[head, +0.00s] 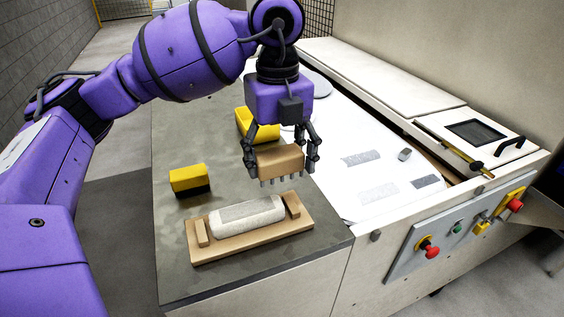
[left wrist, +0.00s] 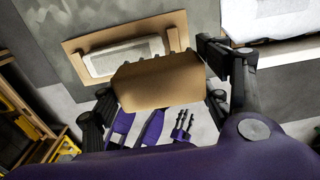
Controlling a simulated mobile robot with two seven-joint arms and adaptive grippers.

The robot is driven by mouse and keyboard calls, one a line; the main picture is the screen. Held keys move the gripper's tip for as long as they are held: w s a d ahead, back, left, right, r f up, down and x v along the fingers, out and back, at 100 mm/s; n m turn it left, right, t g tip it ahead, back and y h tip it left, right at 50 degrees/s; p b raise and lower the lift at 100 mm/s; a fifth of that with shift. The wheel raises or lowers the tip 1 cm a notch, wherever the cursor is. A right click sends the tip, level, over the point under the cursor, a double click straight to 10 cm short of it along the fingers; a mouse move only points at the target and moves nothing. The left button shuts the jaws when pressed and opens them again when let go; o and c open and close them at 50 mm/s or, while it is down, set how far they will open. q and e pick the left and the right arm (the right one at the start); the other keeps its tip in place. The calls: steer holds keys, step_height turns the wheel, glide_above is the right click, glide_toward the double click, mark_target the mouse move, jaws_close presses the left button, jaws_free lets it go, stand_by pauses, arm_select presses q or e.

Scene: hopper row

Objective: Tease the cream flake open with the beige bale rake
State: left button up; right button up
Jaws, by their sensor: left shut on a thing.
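The cream flake (head: 247,215) is a pale block with a greyer top, lying on a wooden board (head: 272,239) with raised blocks at both ends. The beige bale rake (head: 280,160) is a tan block with short grey tines pointing down. My left gripper (head: 283,163) is shut on the rake and holds it above and behind the board's right end, apart from the flake. In the left wrist view the rake (left wrist: 158,83) hides part of the flake (left wrist: 122,57) and the board (left wrist: 76,44).
A yellow brush-like block with a dark base (head: 189,180) stands left of the board. A yellow scoop or tray (head: 257,124) lies behind the gripper. A white surface with grey patches (head: 350,190) is at right. Red knobs (head: 428,247) sit on the front panel.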

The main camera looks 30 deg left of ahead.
arm_select(q)
steer(key=shift+w, duration=0.2)
step_height(320, 180, down, 6)
steer(key=shift+r+b, duration=0.1)
steer(key=shift+b, duration=0.65)
steer(key=s+a+p, duration=0.1)
steer(key=s+a, duration=0.1)
steer(key=s, duration=0.1)
steer(key=s+a+p, duration=0.1)
steer(key=s+a, duration=0.2)
steer(key=s+a+p, duration=0.1)
steer(key=s+a, duration=0.2)
steer(key=shift+s+r, duration=0.25)
steer(key=shift+r, duration=0.1)
steer(key=shift+s+a+p, duration=0.25)
steer(key=shift+s+p, duration=0.05)
steer(key=shift+p, duration=0.05)
steer(key=shift+s+a+f+p, duration=0.15)
steer(key=shift+s+a+p, duration=0.15)
steer(key=shift+s+a, duration=0.15)
arm_select(e)
steer(key=shift+w+a+r, duration=0.15)
steer(key=shift+w+r, duration=0.25)
steer(key=shift+r, duration=0.3)
steer(key=shift+w+a+r, duration=0.1)
steer(key=shift+w+r, duration=0.3)
steer(key=shift+r, duration=0.3)
